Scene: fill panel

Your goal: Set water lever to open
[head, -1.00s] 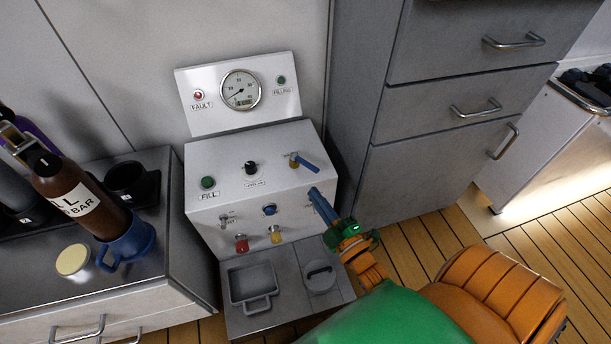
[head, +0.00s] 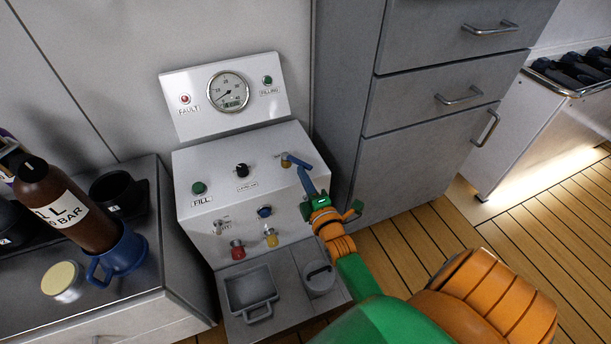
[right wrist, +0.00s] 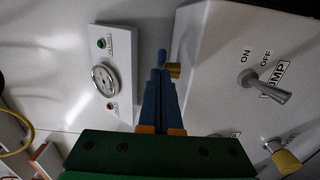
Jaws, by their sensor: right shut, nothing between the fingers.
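The water lever (head: 297,160) is a blue handle on a brass valve at the upper right of the white panel's sloped top. In the head view it points to the right. It also shows in the right wrist view as a blue tip (right wrist: 162,57) beside the brass body (right wrist: 174,71). My right gripper (head: 302,170) is shut and empty, its blue fingers right at the lever. In the right wrist view the fingers (right wrist: 158,78) partly cover the handle. I cannot tell whether they touch it. My left gripper is not in view.
The white panel (head: 185,165) carries a gauge (head: 229,91), a green FILL button (head: 198,188), a black knob (head: 242,170), a pump toggle (right wrist: 265,86) and red and yellow fittings. A grey cabinet (head: 400,160) stands close on the right. A brown bottle (head: 62,195) and blue mug (head: 125,255) are left.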

